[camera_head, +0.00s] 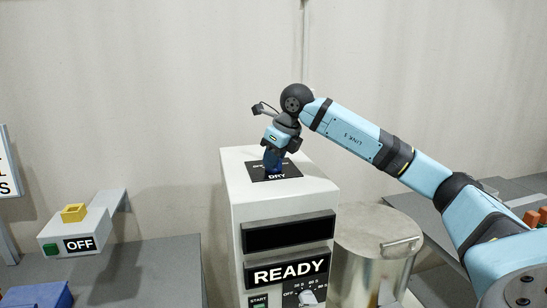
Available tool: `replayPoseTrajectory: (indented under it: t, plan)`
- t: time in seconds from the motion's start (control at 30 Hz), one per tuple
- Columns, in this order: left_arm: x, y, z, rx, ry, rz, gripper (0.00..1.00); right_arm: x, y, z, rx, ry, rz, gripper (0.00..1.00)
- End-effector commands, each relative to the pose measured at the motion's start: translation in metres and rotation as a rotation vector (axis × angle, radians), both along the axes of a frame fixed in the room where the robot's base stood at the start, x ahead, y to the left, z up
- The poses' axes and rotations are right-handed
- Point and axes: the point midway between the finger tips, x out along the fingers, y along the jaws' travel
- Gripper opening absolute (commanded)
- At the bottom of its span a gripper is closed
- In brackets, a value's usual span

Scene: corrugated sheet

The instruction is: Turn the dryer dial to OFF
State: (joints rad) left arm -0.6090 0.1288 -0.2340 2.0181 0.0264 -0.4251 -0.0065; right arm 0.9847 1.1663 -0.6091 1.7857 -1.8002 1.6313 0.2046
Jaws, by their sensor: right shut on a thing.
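The white dryer cabinet (242,195) stands in the middle and reads READY on its black display. Low on its front, cut by the bottom edge of the view, is a pale dial (307,298) on a black panel with OFF and several numbers around it. My right gripper (273,160) points down at the cabinet top and is shut on a dark blue piece, mostly hidden by the fingers. This piece is over or on a black plate (285,177) marked DRY; I cannot tell whether it touches. The dial's pointing direction is too small to read. My left gripper is out of view.
A metal drum (375,235) stands close to the cabinet's right. At left, a white box (75,228) marked OFF has a yellow block on top and a green button. A blue bin (36,296) is at lower left.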

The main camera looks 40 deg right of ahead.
Motion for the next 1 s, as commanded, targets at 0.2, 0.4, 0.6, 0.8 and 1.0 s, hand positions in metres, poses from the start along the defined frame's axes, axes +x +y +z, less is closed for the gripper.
replayPoseTrajectory:
  t: [0.2,0.4,0.6,0.8,1.0]
  plan:
    - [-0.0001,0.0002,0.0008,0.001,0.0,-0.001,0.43,0.0003,-0.0005,0.0016,0.0,-0.003,0.039,0.0]
    - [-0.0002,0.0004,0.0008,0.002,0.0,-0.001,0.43,0.0003,-0.0005,0.0016,0.0,-0.003,0.045,0.0]
    - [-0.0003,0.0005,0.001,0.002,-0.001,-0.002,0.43,0.0003,-0.0005,0.0017,0.0,-0.003,0.045,0.0]
    - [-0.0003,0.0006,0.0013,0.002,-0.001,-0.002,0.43,0.0002,-0.0005,0.0011,-0.001,-0.002,0.045,0.43]
    - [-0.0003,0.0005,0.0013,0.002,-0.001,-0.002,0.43,0.0,-0.0003,0.0014,0.0,-0.001,0.044,0.43]
